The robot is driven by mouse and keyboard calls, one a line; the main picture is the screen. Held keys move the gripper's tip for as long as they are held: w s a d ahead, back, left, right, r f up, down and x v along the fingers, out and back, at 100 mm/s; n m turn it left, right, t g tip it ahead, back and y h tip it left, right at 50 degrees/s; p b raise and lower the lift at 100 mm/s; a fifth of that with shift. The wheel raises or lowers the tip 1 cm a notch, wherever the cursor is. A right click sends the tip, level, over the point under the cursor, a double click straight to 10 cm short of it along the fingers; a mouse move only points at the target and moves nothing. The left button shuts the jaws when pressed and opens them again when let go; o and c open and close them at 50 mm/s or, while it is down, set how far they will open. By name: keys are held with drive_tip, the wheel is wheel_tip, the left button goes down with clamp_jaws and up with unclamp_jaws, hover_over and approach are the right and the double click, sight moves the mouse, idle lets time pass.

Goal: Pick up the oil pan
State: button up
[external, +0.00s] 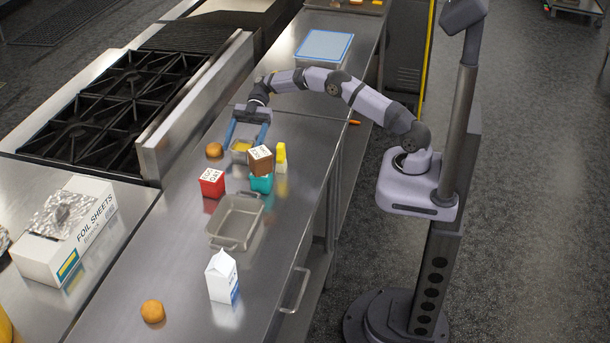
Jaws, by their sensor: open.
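A small metal pan with yellow contents (238,156), which looks like the oil pan, stands on the steel counter. My gripper (245,142) is open above or around it, with one blue finger towards each side of the pan. I cannot tell whether the fingers touch it. The gripper and nearby blocks hide part of the pan.
A brown block (260,159) sits on a teal block (261,184) close in front, beside a yellow object (281,157). A red box (211,183), an orange-brown ball (214,150), an empty metal tray (236,217) and a milk carton (222,276) stand nearby. A stove (120,105) borders the left.

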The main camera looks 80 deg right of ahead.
sight(240, 154)
drive_tip(key=p+x, duration=0.2)
drive_tip(key=x, duration=0.1)
drive_tip(key=shift+a, duration=0.15)
drive_tip(key=shift+a+f, duration=0.45)
drive_tip(key=shift+a, duration=0.15)
drive_tip(key=shift+r, duration=0.1)
drive_tip(key=c, duration=1.4)
